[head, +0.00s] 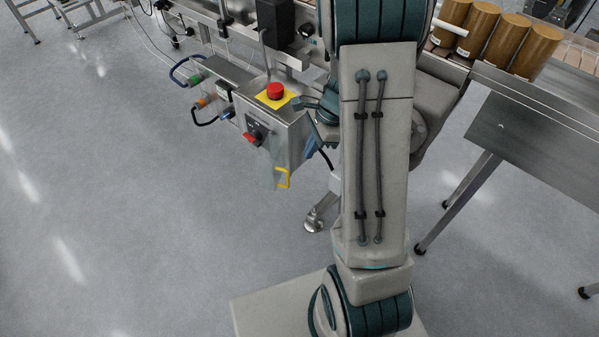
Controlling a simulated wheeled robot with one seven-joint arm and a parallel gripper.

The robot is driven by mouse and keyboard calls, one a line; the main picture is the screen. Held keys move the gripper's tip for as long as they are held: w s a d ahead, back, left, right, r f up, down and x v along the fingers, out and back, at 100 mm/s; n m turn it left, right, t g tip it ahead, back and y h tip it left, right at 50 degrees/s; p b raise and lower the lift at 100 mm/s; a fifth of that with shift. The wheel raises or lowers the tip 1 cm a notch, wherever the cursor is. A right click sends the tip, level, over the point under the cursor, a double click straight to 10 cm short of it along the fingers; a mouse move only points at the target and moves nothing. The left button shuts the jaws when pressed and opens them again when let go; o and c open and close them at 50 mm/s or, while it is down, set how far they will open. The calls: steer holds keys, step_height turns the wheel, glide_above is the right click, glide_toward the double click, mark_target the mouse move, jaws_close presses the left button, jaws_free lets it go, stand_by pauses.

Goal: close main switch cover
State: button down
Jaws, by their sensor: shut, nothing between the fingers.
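The main switch (252,136), a red knob on a dark plate, sits on the front of a steel control box (288,143). Its see-through cover (270,166) hangs open below the switch, with a yellow handle (284,178) at its lower right. The switch is exposed. My gripper (303,102) is at the right of the box's top, close to the red emergency stop button (275,91) on its yellow plate. It is small in the picture and partly hidden by my arm. It looks shut and empty, apart from the cover and its handle.
Cables and coloured connectors (203,101) are left of the box. A conveyor with brown cylinders (483,32) is at the upper right, beside a steel table (535,125). A machine foot (318,218) stands below the box.

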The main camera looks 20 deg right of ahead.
mark_target(279, 164)
steer(key=b+x, duration=0.3)
steer(key=x, duration=0.6)
steer(key=shift+a+f, duration=0.15)
steer(key=shift+f, duration=0.25)
